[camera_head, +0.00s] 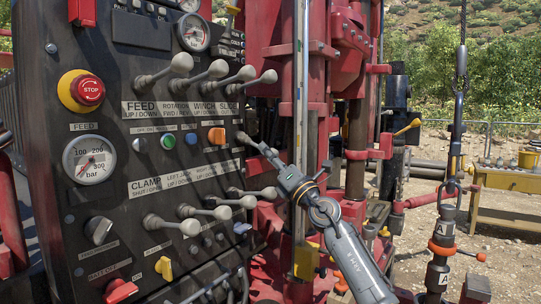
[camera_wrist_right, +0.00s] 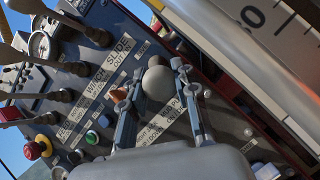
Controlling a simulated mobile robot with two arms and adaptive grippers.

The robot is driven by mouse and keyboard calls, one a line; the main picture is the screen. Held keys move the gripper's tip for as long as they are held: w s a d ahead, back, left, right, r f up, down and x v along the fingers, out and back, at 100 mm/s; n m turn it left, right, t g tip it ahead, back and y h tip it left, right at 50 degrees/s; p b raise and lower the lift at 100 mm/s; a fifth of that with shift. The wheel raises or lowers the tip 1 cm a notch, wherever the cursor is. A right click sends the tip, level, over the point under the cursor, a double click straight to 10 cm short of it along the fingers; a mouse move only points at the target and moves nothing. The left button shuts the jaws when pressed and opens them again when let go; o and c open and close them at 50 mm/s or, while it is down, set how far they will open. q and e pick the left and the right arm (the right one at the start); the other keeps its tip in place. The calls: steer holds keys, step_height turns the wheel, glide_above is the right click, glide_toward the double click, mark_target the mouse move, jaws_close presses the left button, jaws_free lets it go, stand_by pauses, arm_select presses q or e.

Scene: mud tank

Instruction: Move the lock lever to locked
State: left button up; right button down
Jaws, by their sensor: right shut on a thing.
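A lever (camera_head: 246,140) with a pale grey handle sticks out at the right edge of the black control panel, right of an orange switch. Its own label is too small to read, so I cannot confirm its lettering as the lock lever. My right gripper (camera_head: 272,157) is at the outer end of this lever and reaches up to it from the lower right. In the right wrist view, the round pale knob (camera_wrist_right: 158,83) sits between the two fingers of my right gripper (camera_wrist_right: 155,80), which is shut on it. My left gripper is out of view.
Levers for feed, rotation, winch and slide (camera_head: 200,75) stand above, and another row (camera_head: 205,212) stands below, near my right gripper. A red stop button (camera_head: 89,91) is at upper left.

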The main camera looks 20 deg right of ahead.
steer(key=shift+w+a+f, duration=0.15)
steer(key=shift+f, duration=0.25)
steer(key=c, duration=1.2)
jaws_free()
steer(key=shift+o, duration=0.9)
steer(key=shift+r, duration=0.1)
steer(key=v, duration=1.2)
